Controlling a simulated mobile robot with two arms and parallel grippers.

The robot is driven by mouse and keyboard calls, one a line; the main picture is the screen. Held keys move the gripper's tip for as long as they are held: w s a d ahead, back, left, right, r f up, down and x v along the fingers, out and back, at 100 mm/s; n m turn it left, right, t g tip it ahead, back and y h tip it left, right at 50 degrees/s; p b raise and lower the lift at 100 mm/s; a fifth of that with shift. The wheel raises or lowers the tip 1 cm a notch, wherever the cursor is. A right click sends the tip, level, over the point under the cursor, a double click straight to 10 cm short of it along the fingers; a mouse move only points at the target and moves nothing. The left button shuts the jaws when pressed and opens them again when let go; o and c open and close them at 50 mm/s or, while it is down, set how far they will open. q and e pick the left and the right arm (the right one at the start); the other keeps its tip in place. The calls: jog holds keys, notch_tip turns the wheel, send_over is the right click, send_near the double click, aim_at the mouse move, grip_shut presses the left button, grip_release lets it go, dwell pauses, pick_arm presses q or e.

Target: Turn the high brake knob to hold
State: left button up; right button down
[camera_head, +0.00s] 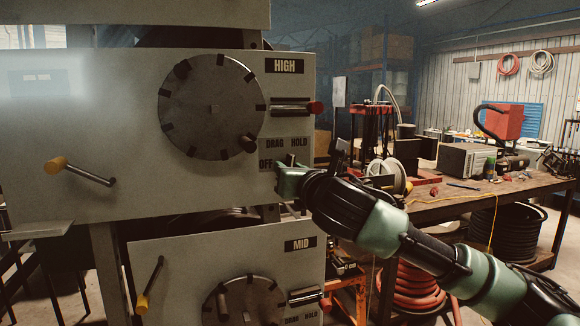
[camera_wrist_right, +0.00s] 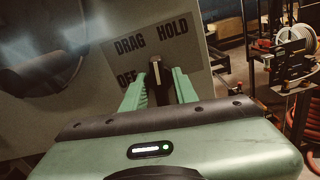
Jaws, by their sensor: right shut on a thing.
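The high brake knob (camera_wrist_right: 156,74) is a small dark piece with a pale line, between the green fingers of my right gripper (camera_wrist_right: 159,86) in the right wrist view. Its top end points up toward the gap between the printed words DRAG and HOLD. OFF is printed lower left. In the head view my right gripper (camera_head: 285,168) is at the DRAG/HOLD label (camera_head: 287,143) under the HIGH sign (camera_head: 284,66), shut on the knob, which it mostly hides there. My left gripper is not in view.
A large notched dial (camera_head: 210,107) and a red-tipped handle (camera_head: 292,107) sit above the knob. A yellow-knobbed lever (camera_head: 85,173) is at left. The MID panel (camera_head: 215,262) is below. A cluttered workbench (camera_head: 440,208) stands at right.

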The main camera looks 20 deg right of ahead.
jog(key=shift+m+p, duration=0.3)
jog(key=shift+m, duration=1.9)
jog(key=shift+f, duration=0.1)
jog(key=c, duration=1.4)
grip_release()
jog(key=shift+c, duration=0.2)
jog(key=s+b, duration=0.3)
jog(key=s, duration=0.4)
jog(key=shift+s+d, duration=0.15)
jog(key=shift+s, duration=0.25)
